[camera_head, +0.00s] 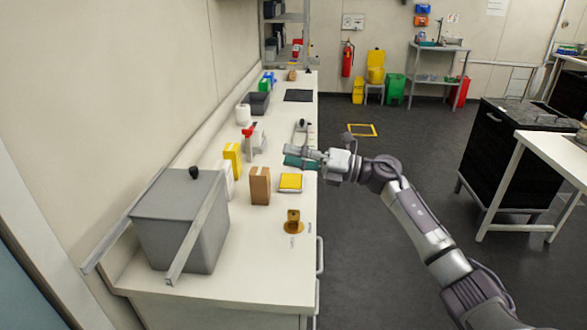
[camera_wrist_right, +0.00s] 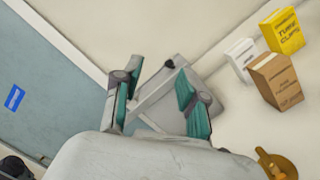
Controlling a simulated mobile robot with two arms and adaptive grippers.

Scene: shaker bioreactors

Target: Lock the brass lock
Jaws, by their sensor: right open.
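The brass lock (camera_head: 293,217) stands upright on a round brass base near the front right edge of the white bench. In the right wrist view, part of the brass lock (camera_wrist_right: 277,165) shows at the lower right corner, cut off by the frame. My right gripper (camera_head: 300,156) reaches in from the right over the bench, beyond the lock and apart from it. In the wrist view its two teal-padded fingers (camera_wrist_right: 158,100) are spread with nothing between them. Whether the lock is locked is too small to tell. My left gripper is not in view.
The white bench (camera_head: 270,275) holds a grey lidded box (camera_head: 180,220) at the left, a brown carton (camera_head: 260,185), a yellow carton (camera_head: 232,158) and a yellow-topped flat item (camera_head: 290,182). The bench front around the lock is clear. Open floor lies to the right.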

